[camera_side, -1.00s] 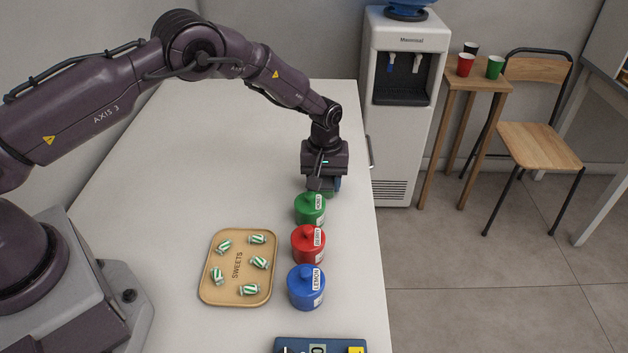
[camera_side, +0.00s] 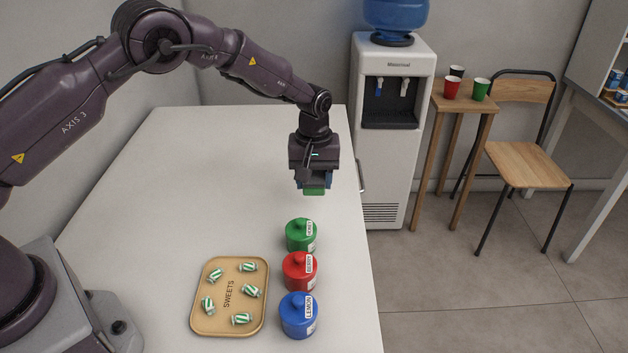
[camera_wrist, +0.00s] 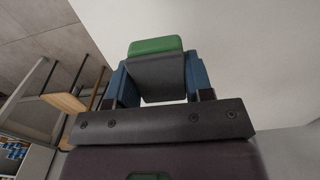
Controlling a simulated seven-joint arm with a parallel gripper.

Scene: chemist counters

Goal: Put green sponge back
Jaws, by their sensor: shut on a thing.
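My gripper (camera_side: 314,187) is shut on the green sponge (camera_side: 314,192), which shows just below the fingers in the side view. In the wrist view the sponge has a green layer (camera_wrist: 155,45) and a dark grey layer, held between the blue fingers of my gripper (camera_wrist: 160,82). The sponge is in the air above the white counter (camera_side: 220,160), behind the jars. Its other faces are hidden by the fingers.
A green jar (camera_side: 298,237), a red jar (camera_side: 297,274) and a blue jar (camera_side: 296,318) stand in a row near the counter's right edge. A tan sweets tray (camera_side: 260,300) with several striped sweets lies left of them. The counter's back is clear. A water dispenser (camera_side: 393,65) stands beyond.

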